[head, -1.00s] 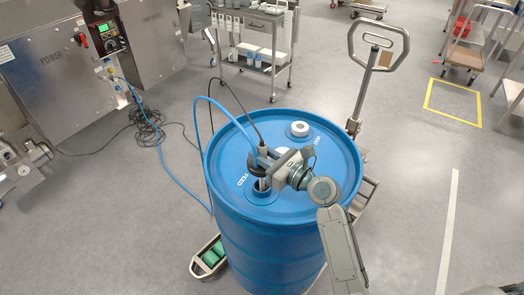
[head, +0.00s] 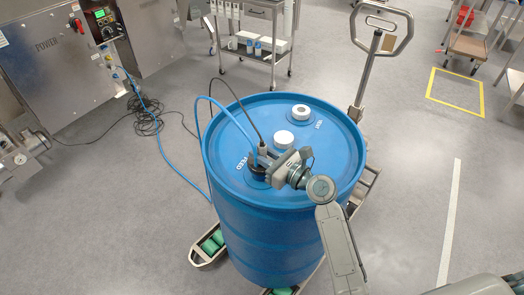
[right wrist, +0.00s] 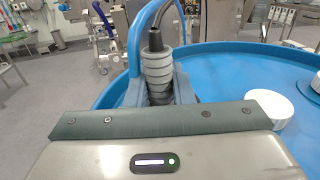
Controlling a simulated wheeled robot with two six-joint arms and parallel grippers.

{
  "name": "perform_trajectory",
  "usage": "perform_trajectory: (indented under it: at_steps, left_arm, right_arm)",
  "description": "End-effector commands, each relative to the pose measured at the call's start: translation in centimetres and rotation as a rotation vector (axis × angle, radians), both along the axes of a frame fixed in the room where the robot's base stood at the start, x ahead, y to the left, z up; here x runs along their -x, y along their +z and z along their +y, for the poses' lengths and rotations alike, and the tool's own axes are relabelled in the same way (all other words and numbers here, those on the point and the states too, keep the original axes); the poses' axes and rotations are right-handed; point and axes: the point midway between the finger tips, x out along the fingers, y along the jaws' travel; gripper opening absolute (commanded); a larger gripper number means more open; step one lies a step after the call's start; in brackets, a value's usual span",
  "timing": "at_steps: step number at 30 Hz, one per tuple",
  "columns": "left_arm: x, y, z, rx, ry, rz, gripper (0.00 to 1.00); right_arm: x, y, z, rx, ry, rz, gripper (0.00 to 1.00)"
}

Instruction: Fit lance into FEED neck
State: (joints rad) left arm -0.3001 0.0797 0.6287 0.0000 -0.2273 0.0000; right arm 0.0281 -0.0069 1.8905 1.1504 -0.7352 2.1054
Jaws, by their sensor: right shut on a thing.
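The blue drum (head: 268,225) stands upright, with the word FEED printed on its lid beside the FEED neck (head: 257,180). My right gripper (head: 262,163) is shut on the lance's grey ribbed head (right wrist: 157,70), directly over the FEED neck. A blue hose (head: 217,103) and a black cable run up from the lance head. The lance's shaft is hidden below the gripper and appears to be down in the neck. Whether the head touches the neck cannot be told. My left gripper is not in view.
A white cap (head: 283,140) lies on the lid near the gripper, and the VENT cap (head: 301,111) sits farther back. The drum stands on a pallet truck with a tall handle (head: 380,45). A steel cabinet (head: 50,60) stands at left, with coiled cable (head: 150,115) on the floor.

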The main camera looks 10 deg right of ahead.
Motion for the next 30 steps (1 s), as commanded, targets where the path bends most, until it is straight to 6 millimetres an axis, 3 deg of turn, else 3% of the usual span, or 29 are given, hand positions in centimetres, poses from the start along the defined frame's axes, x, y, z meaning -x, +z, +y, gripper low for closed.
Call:
perform_trajectory:
  at_steps: [6, 12, 13, 16, 17, 26, 30]
  left_arm:
    - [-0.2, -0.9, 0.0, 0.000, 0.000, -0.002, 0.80]
    - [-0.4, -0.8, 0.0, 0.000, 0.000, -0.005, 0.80]
    - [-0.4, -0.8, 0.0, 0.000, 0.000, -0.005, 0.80]
    - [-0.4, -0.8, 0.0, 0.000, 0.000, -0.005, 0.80]
    - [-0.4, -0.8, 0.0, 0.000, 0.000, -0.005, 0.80]
    - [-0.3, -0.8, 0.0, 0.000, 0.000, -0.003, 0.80]
    - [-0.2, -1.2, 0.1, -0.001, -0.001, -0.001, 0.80]
  right_arm:
    - [0.0, -1.5, 0.0, 0.000, 0.000, -0.001, 0.00]
    - [0.0, -1.5, 0.0, 0.000, 0.000, -0.001, 0.00]
    - [0.0, -1.5, 0.0, 0.000, 0.000, -0.001, 0.25]
    - [0.0, -1.5, 0.0, 0.000, 0.000, -0.001, 0.45]
    - [0.0, -1.5, 0.0, 0.000, 0.000, -0.001, 0.47]
    - [0.2, -1.6, -0.1, 0.001, 0.000, 0.000, 0.47]
    - [1.3, -1.7, -1.0, 0.004, -0.001, -0.001, 0.47]
